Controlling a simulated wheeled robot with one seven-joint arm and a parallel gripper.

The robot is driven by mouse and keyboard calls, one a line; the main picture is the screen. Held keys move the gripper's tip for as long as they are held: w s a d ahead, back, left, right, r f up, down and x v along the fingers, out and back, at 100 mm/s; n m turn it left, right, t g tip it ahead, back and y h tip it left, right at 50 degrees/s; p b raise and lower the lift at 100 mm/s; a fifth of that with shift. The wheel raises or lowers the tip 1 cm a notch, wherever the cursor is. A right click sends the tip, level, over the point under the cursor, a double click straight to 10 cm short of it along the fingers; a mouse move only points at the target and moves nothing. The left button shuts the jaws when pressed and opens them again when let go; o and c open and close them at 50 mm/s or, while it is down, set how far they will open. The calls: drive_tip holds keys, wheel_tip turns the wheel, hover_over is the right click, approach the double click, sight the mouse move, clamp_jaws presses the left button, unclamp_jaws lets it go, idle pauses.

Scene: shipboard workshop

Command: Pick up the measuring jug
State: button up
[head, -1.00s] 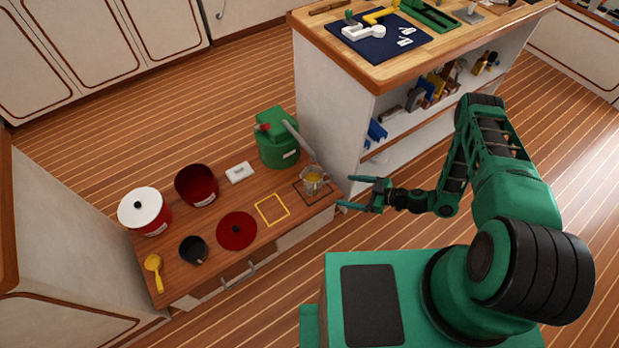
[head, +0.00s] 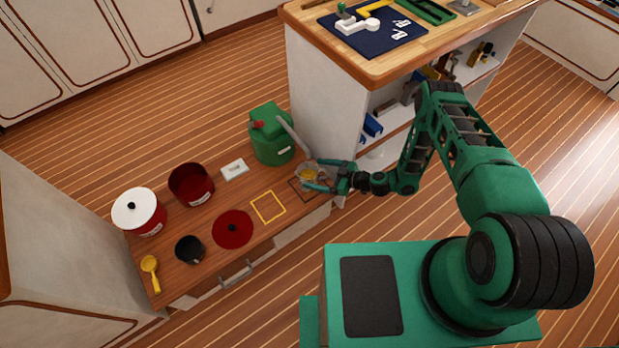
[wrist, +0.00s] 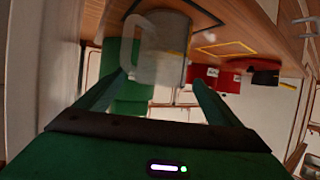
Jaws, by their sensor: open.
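The measuring jug (head: 308,172) is a clear vessel with something yellowish in it, near the right end of the low wooden bench top, by a dark outlined square. My gripper (head: 312,176) is at the jug from the right, its fingers on either side of it. In the wrist view the jug (wrist: 162,48) shows as a large translucent cylinder with a pale handle, between and beyond the fingertips of my gripper (wrist: 160,85). The fingers are spread. Whether either finger touches the jug cannot be told.
A green can with a spout (head: 271,135) stands close behind the jug. A yellow outlined square (head: 268,207), a red lid (head: 233,229), a dark cup (head: 190,250) and red pots (head: 191,184) lie to the left. A tall workbench (head: 335,110) stands right behind.

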sight(308, 172)
drive_tip(key=shift+x, duration=2.5)
drive_tip(key=shift+r, duration=0.1)
drive_tip(key=c, duration=1.6)
